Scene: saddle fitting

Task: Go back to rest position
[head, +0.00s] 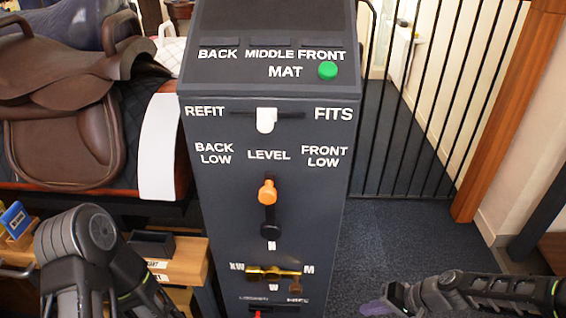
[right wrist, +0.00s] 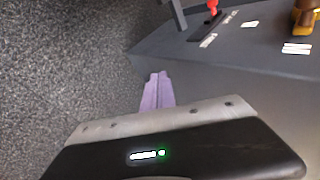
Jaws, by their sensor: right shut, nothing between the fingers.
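My right gripper (head: 376,307) shows at the lower right of the head view, low beside the dark control pillar and apart from it. In the right wrist view its purple fingers (right wrist: 157,92) are together with nothing between them. My left arm comes in at the lower left of the head view; its gripper is out of the frame. The control pillar (head: 225,215) stands in the middle, with a green button (head: 328,70), a white slider knob (head: 266,120), an orange lever knob (head: 267,192) and a brass handle (head: 272,272).
A brown saddle (head: 75,110) sits on a stand at the left. A wooden bench (head: 185,262) with a dark box (head: 153,244) is below it. Black bars (head: 440,100) and a wooden post (head: 510,110) stand at the right. Carpet (head: 385,240) right of the pillar is clear.

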